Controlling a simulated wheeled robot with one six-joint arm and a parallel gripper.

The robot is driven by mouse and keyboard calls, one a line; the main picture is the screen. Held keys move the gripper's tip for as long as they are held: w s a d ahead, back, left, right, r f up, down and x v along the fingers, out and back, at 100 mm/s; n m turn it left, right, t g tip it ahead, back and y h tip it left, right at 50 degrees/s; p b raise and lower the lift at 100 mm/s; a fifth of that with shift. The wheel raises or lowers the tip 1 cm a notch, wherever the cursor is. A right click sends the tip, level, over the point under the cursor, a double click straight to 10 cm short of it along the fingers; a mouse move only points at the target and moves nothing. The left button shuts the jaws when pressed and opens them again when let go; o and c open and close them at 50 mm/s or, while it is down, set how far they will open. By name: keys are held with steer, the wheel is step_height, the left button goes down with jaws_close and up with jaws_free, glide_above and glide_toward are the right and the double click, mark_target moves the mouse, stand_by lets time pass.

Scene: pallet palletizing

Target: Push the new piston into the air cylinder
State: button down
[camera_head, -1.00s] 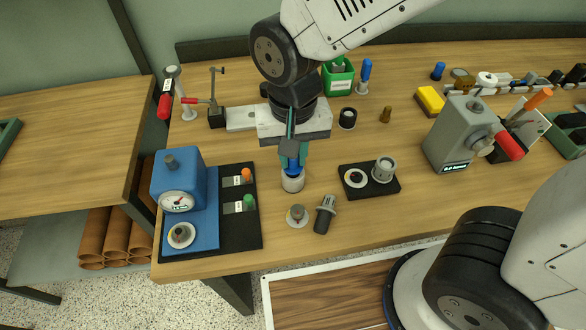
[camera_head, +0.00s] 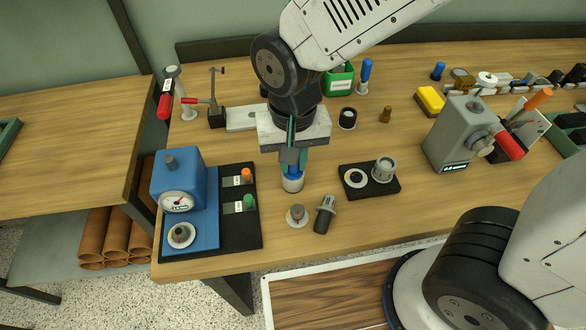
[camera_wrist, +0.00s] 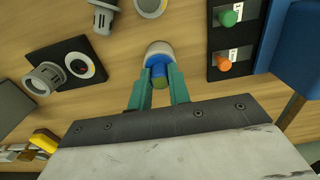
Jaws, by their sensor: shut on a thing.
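My gripper (camera_head: 292,158) points down with its teal fingers shut on a blue piston (camera_head: 292,171). The piston also shows in the wrist view (camera_wrist: 158,71), between the two fingertips (camera_wrist: 159,84), with a green end facing the camera. The pale grey air cylinder (camera_head: 292,184) stands upright on the table directly below the gripper. Its open mouth shows in the wrist view (camera_wrist: 158,48). The piston's lower end is at or inside the mouth; how deep it sits I cannot tell. Some blue stays visible above the rim.
A dark cylinder-like part (camera_head: 324,214) and a small round gauge-like part (camera_head: 297,215) lie in front. A black tray (camera_head: 380,190) with ring parts is to the right. A blue gauge box (camera_head: 178,180) on a black base is to the left. A metal block fixture stands behind.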

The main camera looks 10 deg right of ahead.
steer(key=shift+f, duration=0.1)
stand_by(0.3)
steer(key=c, duration=1.2)
jaws_free()
steer(key=shift+c, duration=0.2)
step_height(320, 180, up, 8)
steer(key=shift+f, duration=0.1)
steer(key=s+d+r, duration=0.3)
steer(key=s+d, duration=0.1)
steer(key=d, duration=0.6)
steer(key=s+d+r+t, duration=0.1)
steer(key=s+d+r, duration=0.2)
steer(key=d, duration=0.7)
steer(key=shift+s, duration=0.5)
